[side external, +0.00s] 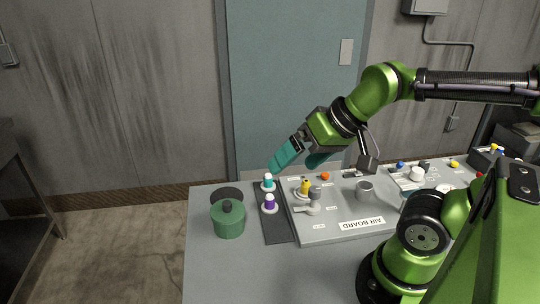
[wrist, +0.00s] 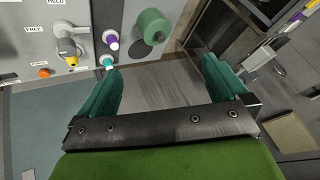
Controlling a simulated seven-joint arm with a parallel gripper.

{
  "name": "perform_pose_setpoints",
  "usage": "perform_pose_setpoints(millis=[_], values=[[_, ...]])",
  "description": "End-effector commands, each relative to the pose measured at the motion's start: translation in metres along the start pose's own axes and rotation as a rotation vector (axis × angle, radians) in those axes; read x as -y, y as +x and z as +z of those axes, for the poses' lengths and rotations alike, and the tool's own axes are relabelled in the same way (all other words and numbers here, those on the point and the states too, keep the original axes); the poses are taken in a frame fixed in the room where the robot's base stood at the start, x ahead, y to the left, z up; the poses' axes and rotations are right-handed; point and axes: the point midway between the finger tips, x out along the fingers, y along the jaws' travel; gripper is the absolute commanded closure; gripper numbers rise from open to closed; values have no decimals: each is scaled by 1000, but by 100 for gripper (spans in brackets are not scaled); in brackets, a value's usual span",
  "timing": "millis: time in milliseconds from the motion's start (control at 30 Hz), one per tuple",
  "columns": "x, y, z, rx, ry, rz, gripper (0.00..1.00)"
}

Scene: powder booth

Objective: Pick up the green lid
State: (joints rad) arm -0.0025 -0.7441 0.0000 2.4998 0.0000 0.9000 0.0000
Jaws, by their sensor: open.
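In the wrist view my gripper (wrist: 160,66) shows both fingers, with the lid beyond the gap.
A dark round disc (side external: 226,193) lies behind the pot. A teal-topped bottle (side external: 267,183) and a purple-topped bottle (side external: 269,204) stand on a dark strip just right of the pot. The raised air board (side external: 335,229) with fittings lies further right. The table's front left is bare.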

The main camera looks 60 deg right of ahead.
Motion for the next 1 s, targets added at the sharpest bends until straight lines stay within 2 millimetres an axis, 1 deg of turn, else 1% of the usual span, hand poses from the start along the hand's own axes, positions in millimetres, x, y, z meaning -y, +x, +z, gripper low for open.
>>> perform_pose_setpoints(millis=[67, 167, 367, 500, 600, 700, 800, 867, 900, 967, 1000], values=[[-1, 8, 3, 36, 0, 11, 0], [4, 20, -7, 87, -10, 32, 0], [23, 55, -47, 249, -93, 109, 0], [35, 87, -76, 370, -172, 170, 0], [42, 111, -94, 450, -227, 213, 0], [48, 131, -109, 517, -275, 251, 0], [52, 140, -123, 555, -310, 277, 0], [55, 138, -130, 563, -323, 285, 0], [57, 133, -135, 561, -329, 285, 0], [56, 130, -134, 573, -337, 289, 0], [55, 131, -130, 585, -338, 290, 0]])
